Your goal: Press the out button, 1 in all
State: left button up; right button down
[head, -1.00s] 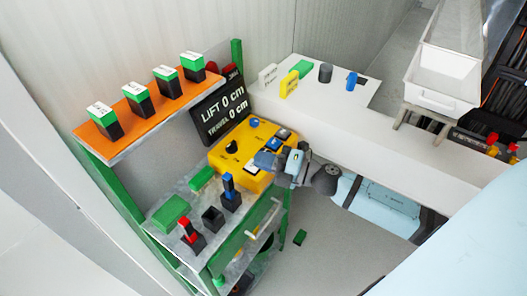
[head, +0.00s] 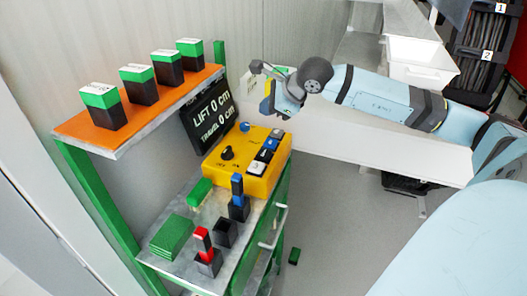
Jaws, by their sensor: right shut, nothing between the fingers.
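The yellow control box (head: 228,171) stands on the green-framed shelf unit, with a black knob (head: 227,153), a round blue button (head: 244,127) and a row of black, blue and white buttons (head: 264,155) along its right side. The button lettering is too small to read, so I cannot tell which one is out. A black display (head: 211,117) behind it reads LIFT 0 cm and TRAVEL 0 cm. My right gripper (head: 256,66) is shut and empty, raised above and behind the box, apart from the buttons. My left gripper is out of view.
An orange shelf (head: 140,118) with several green-topped black blocks overhangs at left. A white bench (head: 400,148) runs to the right under my arm.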

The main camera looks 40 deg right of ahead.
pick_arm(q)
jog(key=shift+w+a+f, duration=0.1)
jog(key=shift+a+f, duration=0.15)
pick_arm(e)
jog(key=shift+w+d+r+h, duration=0.15)
jog(key=shift+d+r+h, duration=0.35)
jog(key=shift+d, duration=0.2)
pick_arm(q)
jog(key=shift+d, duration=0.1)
pick_arm(e)
jog(key=b, duration=0.4)
send_over(270, 143)
notch_tip(270, 143, down, 8)
jog(key=shift+f+b, duration=0.3)
jog(key=shift+f, duration=0.15)
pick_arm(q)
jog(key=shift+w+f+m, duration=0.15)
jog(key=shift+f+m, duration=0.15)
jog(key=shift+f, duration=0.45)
